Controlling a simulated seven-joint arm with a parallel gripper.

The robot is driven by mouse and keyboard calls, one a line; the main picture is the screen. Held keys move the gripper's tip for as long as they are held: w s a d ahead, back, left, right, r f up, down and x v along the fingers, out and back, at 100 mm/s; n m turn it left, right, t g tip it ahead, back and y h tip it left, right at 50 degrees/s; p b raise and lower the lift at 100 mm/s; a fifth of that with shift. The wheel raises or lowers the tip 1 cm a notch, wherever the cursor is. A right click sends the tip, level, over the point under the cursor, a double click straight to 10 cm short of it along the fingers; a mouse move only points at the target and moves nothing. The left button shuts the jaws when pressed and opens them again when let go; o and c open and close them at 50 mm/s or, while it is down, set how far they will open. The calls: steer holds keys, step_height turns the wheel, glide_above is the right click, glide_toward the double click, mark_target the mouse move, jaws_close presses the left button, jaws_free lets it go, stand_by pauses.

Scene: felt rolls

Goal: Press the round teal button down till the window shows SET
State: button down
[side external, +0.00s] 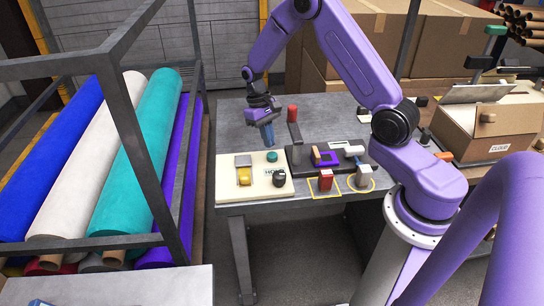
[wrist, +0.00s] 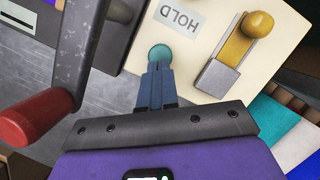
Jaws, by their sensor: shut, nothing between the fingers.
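The round teal button (side external: 272,156) is on the cream panel (side external: 228,188), near its back edge. It also shows in the wrist view (wrist: 161,54), just beyond my fingertips. The window beside it reads HOLD in the wrist view (wrist: 180,16). My gripper (side external: 270,146) is shut and empty, its blue fingers angled down with the tips close to the button. In the wrist view my fingertips (wrist: 158,66) overlap the button's near edge and hide part of it. I cannot tell whether they touch it.
A yellow lever (side external: 244,175) and a black knob (side external: 279,178) share the panel. A red-handled lever (side external: 292,116) rises close to my gripper's right. Red (side external: 326,180) and grey (side external: 363,177) blocks stand at the table's front. The table behind the panel is clear.

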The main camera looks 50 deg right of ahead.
mark_target(270, 153)
steer(key=shift+f, duration=1.65)
stand_by(3.9)
steer(key=shift+r, duration=3.05)
